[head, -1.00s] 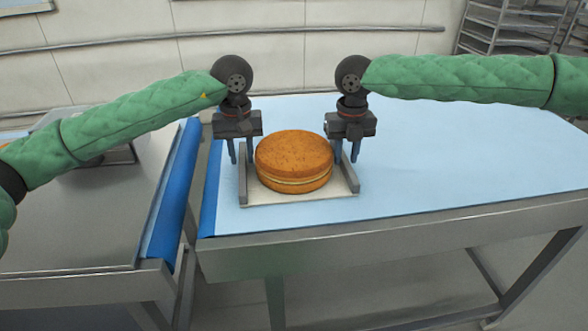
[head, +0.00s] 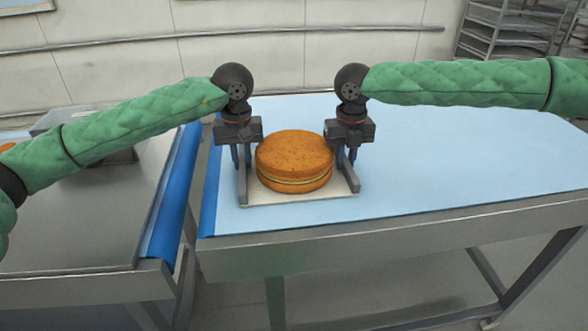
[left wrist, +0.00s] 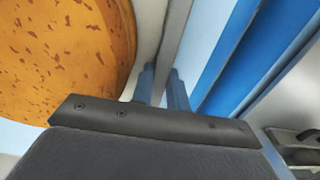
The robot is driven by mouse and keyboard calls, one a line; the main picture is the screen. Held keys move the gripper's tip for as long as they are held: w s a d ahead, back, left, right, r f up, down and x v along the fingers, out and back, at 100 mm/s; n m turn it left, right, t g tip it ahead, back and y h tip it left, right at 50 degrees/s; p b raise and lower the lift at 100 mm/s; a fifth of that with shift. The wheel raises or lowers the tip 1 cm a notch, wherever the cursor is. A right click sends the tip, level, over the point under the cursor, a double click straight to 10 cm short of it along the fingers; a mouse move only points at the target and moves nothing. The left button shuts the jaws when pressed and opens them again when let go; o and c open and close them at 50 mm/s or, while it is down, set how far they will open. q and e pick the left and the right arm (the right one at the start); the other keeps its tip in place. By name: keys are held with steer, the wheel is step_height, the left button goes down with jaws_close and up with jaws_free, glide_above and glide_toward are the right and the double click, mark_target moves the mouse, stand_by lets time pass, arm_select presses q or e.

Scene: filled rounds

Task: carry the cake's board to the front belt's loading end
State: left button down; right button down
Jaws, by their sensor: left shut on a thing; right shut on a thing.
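The filled cake (head: 293,160), two brown layers with a pale filling line, sits flat on its pale board (head: 300,198). The board has a grey raised rail along its left and right sides, and it rests on or just above the light blue belt (head: 450,160) near its left end; I cannot tell which. My left gripper (head: 241,160) is shut on the board's left rail. My right gripper (head: 346,158) is shut on the right rail. In the left wrist view the left fingers (left wrist: 160,88) straddle the rail (left wrist: 172,45), beside the cake (left wrist: 65,55).
A steel table (head: 90,220) with a blue roller edge (head: 172,195) stands to the left, with a narrow gap between it and the belt. The belt is clear to the right of the board. A wire-shelf rack (head: 510,30) stands at the back right.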

arm_select(q)
steer(key=shift+r, duration=0.1)
arm_select(e)
steer(key=shift+r, duration=0.1)
